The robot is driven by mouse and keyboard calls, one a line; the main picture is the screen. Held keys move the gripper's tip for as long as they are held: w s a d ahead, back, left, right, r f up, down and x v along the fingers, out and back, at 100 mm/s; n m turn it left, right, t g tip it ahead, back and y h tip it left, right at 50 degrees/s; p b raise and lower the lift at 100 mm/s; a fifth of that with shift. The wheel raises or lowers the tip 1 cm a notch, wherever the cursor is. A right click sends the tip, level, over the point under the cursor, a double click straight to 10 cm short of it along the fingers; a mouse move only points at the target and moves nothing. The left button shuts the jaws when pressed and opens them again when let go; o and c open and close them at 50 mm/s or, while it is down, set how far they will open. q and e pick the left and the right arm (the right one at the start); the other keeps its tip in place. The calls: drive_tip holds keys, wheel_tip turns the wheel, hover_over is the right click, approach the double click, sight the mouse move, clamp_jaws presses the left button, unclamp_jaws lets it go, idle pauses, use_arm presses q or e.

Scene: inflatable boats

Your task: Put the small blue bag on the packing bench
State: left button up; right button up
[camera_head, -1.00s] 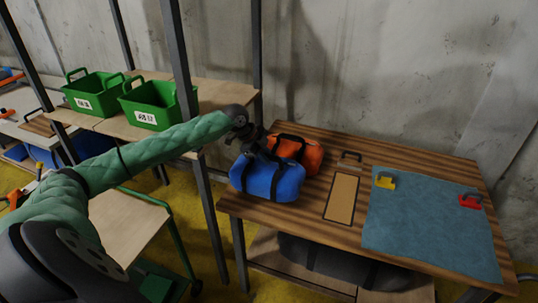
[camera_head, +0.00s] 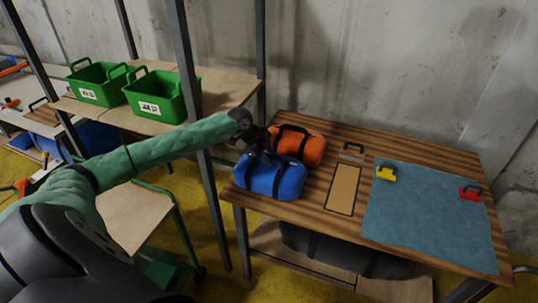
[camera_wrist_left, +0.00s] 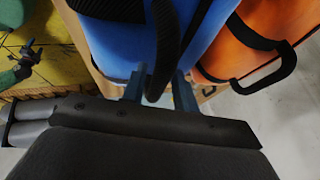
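The small blue bag (camera_head: 270,177), with black straps, is on the left front part of the wooden packing bench (camera_head: 315,203), close to its left edge. My left gripper (camera_head: 256,150) is just above the bag, at its handle. In the left wrist view, the blue bag (camera_wrist_left: 118,42) fills the top middle. Its black handle loop (camera_wrist_left: 163,45) passes between the fingers of my left gripper (camera_wrist_left: 158,92). The fingers stand apart, with blue showing on both sides of the loop. The bag's underside is hidden.
An orange bag (camera_head: 302,145) lies right behind the blue one. A tan board (camera_head: 343,189) and a blue-grey mat (camera_head: 425,223) with yellow (camera_head: 386,173) and red (camera_head: 470,193) items lie to the right. A dark post (camera_head: 190,110) stands left of the bench.

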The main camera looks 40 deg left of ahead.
use_arm(q)
drive_tip(key=shift+o, duration=0.5)
drive_tip(key=shift+r, duration=0.1)
drive_tip(key=shift+a+r, duration=0.1)
drive_tip(key=shift+r, duration=0.05)
drive_tip(key=shift+s+a+r, duration=0.15)
drive_tip(key=shift+r, duration=0.15)
drive_tip(key=b+v, duration=0.3)
drive_tip(key=v, duration=0.8)
drive_tip(key=shift+b, duration=0.3)
use_arm(e)
wheel_tip(320, 180, up, 9)
drive_tip(key=w+a, duration=0.1)
drive_tip(key=a, duration=0.1)
drive_tip(key=shift+w+a+f+g, duration=0.15)
drive_tip(key=shift+w+f+g, duration=0.05)
drive_tip(key=shift+w+g, duration=0.1)
